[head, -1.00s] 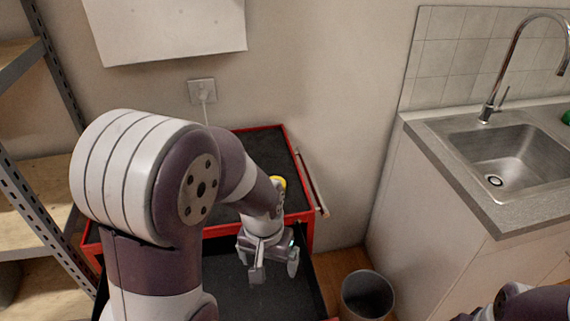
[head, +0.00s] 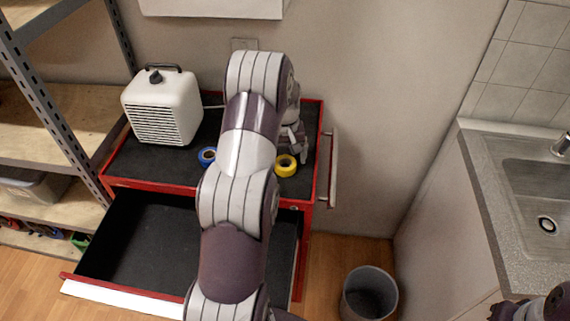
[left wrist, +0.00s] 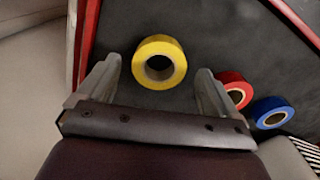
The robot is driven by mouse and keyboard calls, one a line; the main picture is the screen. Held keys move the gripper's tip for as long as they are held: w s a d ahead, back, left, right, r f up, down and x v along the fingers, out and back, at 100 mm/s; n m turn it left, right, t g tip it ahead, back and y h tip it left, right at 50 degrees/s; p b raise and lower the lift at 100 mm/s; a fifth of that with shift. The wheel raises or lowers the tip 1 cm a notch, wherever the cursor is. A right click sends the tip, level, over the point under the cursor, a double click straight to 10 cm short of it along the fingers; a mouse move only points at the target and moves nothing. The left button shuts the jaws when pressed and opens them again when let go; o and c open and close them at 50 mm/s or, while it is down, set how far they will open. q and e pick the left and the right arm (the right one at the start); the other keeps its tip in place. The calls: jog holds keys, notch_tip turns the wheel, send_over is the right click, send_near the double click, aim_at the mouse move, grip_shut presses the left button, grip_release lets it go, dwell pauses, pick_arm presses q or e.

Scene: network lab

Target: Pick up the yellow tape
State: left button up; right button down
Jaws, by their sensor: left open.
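The yellow tape (head: 285,171) lies flat on the dark top of the red cart, near its right side. It also shows in the left wrist view (left wrist: 177,65), with its round hole facing up. My left gripper (head: 293,137) is over the cart top, just behind the tape in the head view. In the left wrist view, the left gripper (left wrist: 157,74) is open and its fingers stand to either side of the tape, apart from it. Nothing is held. My right gripper is out of view; only part of the right arm shows at lower right.
A red tape (left wrist: 237,78) and a blue tape (left wrist: 271,105) lie close beside the right-hand finger. A white heater (head: 165,110) stands at the cart's left. The cart's drawer (head: 140,245) is pulled open. A grey bin (head: 369,295) stands on the floor.

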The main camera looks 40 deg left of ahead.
pick_arm(q)
jog(key=shift+d+f, duration=0.1)
jog(key=shift+f, duration=0.5)
jog(key=c, duration=1.1)
jog(key=shift+r, duration=0.15)
